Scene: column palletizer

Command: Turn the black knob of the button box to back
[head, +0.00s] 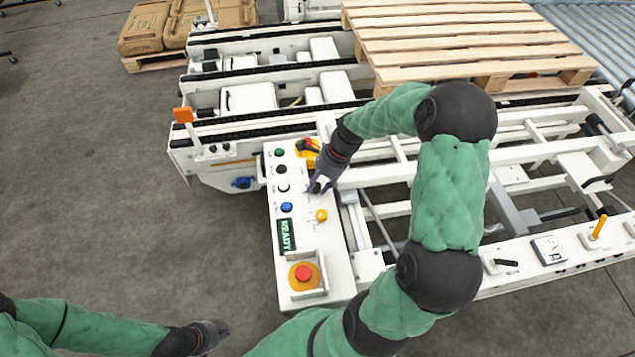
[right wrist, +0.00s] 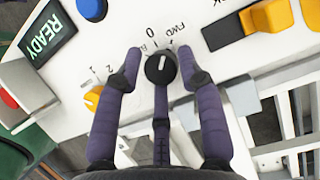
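The button box (head: 312,245) is a white panel in the head view. Its black knob (right wrist: 160,68) shows in the right wrist view, with a white pointer line aimed up and slightly right, near the printed 0 and FWD marks. My right gripper (right wrist: 160,62) is open, with one purple finger on each side of the knob and visible gaps to it. A third finger reaches up from below, close to the knob. In the head view my right gripper (head: 318,184) hides the knob. My left gripper (head: 214,334) is low at the left, away from the box; its opening is unclear.
The box also carries a READY display (head: 287,235), a red emergency button (head: 303,273), a blue button (head: 286,207), a yellow knob (head: 321,215) and a red-yellow switch (head: 307,146). White conveyor frames and a wooden pallet (head: 460,40) lie beyond.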

